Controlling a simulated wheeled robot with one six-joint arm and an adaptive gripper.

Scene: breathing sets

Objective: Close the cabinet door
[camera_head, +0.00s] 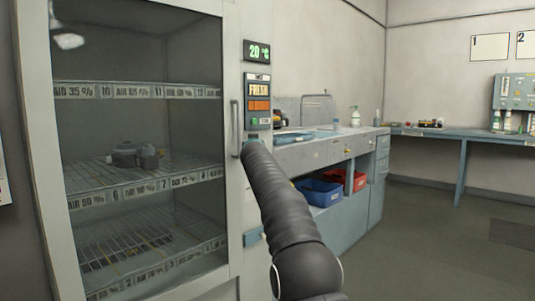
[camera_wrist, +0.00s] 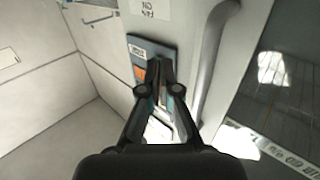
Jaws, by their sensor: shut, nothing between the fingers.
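The cabinet door (camera_head: 232,225) is a pale frame around a large glass pane, at the left of the head view. Its vertical grey handle (camera_head: 235,128) is on the right side of the frame. The door looks flush or nearly flush with the cabinet front; a small gap cannot be ruled out. The handle also shows in the wrist view (camera_wrist: 214,65), right of my gripper (camera_wrist: 157,65). My gripper is shut and empty, its tips in front of the control panel (camera_wrist: 140,70). In the head view my arm mostly hides it, near the handle's lower end.
A green temperature display (camera_head: 257,51) and the control panel (camera_head: 258,100) are on the cabinet front, right of the door. Wire shelves (camera_head: 140,185) show through the glass. A counter (camera_head: 320,150) with blue and red bins stands to the right. The floor at right is open.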

